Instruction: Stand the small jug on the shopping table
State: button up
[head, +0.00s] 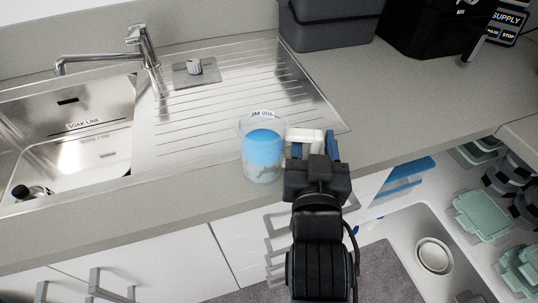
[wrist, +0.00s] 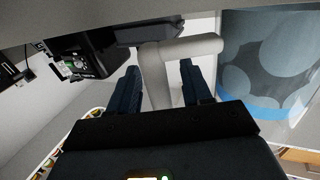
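The small jug (head: 263,155) stands upright on the grey worktop at the front edge of the sink's drainer. It is see-through with a blue band, grey patches and a white handle (head: 303,136) pointing right. In the wrist view the jug (wrist: 265,60) fills the upper right and its pale handle (wrist: 155,80) passes between my fingers. My gripper (head: 316,143) is at the handle, with its blue fingers on either side; in the wrist view gaps show between the fingers and the handle. I cannot make out a shopping table.
A steel sink (head: 65,150) with a tap (head: 145,45) lies left. A dark grey bin (head: 330,22) and a black machine (head: 430,25) stand at the back. The worktop right of the jug is clear.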

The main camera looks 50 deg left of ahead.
grip_shut()
jog(key=shift+r, duration=0.2)
dwell(0.6)
